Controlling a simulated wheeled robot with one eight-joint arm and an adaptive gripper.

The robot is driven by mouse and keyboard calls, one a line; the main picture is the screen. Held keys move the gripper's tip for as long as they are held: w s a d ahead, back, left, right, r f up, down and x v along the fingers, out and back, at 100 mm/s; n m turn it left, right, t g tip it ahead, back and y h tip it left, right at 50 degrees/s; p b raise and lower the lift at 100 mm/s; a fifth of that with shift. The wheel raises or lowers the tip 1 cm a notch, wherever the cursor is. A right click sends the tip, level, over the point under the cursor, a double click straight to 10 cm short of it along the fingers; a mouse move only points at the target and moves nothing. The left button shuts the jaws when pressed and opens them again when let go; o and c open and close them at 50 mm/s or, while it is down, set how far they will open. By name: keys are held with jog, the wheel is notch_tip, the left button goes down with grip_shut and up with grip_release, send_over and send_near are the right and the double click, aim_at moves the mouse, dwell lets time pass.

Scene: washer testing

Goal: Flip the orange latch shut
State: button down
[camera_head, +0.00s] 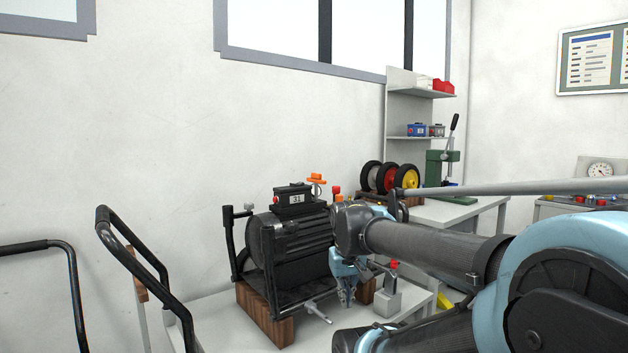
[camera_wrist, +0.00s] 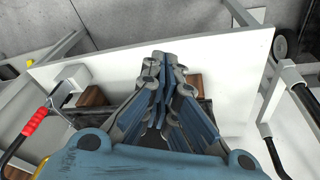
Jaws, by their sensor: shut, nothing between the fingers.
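An orange piece (camera_head: 317,180), which looks like the latch, stands on a pale post behind the top right of the dark motor (camera_head: 290,245). It is small in the head view, and I cannot tell its exact angle. It does not show in the wrist view. My gripper (camera_head: 347,298) hangs fingers down by the right end of the motor, below the orange piece and apart from it. In the wrist view my gripper (camera_wrist: 164,57) has its fingertips together, with nothing between them, over the white bench top.
The motor rests on wooden blocks (camera_head: 265,315) on a white bench (camera_head: 225,315). A red-tipped clamp (camera_head: 387,296) stands right of my gripper. A red handle (camera_wrist: 35,122) shows at left in the wrist view. Black rails (camera_head: 130,250) stand at left. Wheels (camera_head: 406,177) sit on the back table.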

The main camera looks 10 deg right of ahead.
aim_at(314, 176)
jog(key=w+a+r+n+t, duration=0.1)
jog(key=w+a+r, duration=0.1)
jog(key=w+r, duration=0.9)
jog(key=w+a+r+n+t+h, duration=0.1)
jog(key=w+a+r, duration=0.2)
jog(key=w+r, duration=0.8)
jog(key=w+a+r+n+t+h, duration=0.1)
jog(key=w+a+r+n+t, duration=0.1)
jog(key=w+r, duration=0.9)
jog(key=w, duration=0.7)
jog(key=shift+a+r, duration=0.35)
jog(key=shift+a, duration=0.05)
jog(key=shift+w+f, duration=0.1)
jog(key=x, duration=1)
jog(key=shift+w+d, duration=0.1)
jog(key=shift+w, duration=0.05)
jog(key=shift+w+d, duration=0.2)
jog(key=shift+d, duration=0.3)
jog(key=shift+w+d, duration=0.25)
jog(key=shift+d, duration=0.3)
jog(key=shift+w+d, duration=0.45)
jog(key=shift+d, duration=0.2)
jog(key=shift+s+a, duration=0.1)
jog(key=shift+a, duration=0.1)
